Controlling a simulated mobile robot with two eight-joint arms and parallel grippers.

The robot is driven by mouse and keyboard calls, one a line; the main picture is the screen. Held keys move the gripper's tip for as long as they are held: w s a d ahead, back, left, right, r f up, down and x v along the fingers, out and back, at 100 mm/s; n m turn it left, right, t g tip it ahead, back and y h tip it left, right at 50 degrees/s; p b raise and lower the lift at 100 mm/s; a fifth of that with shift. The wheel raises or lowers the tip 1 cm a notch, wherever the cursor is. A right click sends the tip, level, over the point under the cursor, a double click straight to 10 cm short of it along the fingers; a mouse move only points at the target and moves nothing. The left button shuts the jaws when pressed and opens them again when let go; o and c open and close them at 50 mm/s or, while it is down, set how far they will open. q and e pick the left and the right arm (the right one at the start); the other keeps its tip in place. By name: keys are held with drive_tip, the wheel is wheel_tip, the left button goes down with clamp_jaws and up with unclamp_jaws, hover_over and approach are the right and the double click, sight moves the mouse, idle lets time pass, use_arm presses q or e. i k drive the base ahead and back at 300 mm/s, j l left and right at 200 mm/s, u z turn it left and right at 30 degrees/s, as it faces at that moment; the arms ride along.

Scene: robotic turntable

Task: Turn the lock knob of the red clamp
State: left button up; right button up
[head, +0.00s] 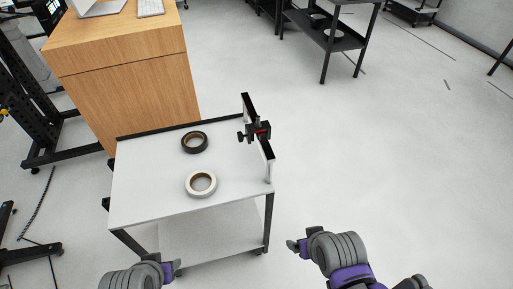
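The red clamp (263,132) sits at the right edge of the white table. It looks mostly black with a small red part, and a dark knob-like piece sticks out to its left. It is small in the head view, so its lock knob cannot be told apart clearly. My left gripper (172,270) is at the bottom of the view, in front of the table and well away from the clamp. My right gripper (297,246) is to the right of the table's front corner, also apart from the clamp. Whether either gripper is open cannot be made out; neither visibly holds anything.
A black tape roll (194,143) and a white tape roll (201,184) lie on the white table (140,190). A wooden cabinet (130,95) is behind left, a black shelf (335,40) far back. Floor on the right is clear.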

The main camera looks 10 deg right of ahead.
sight(240, 136)
drive_tip(key=j+z, duration=0.2)
drive_tip(key=i+j+u, duration=0.1)
drive_tip(key=j, duration=0.25)
drive_tip(key=i+j, duration=0.1)
drive_tip(key=j, duration=0.2)
drive_tip(key=i+j+u, duration=0.15)
drive_tip(key=j, duration=0.5)
drive_tip(key=i+u, duration=0.05)
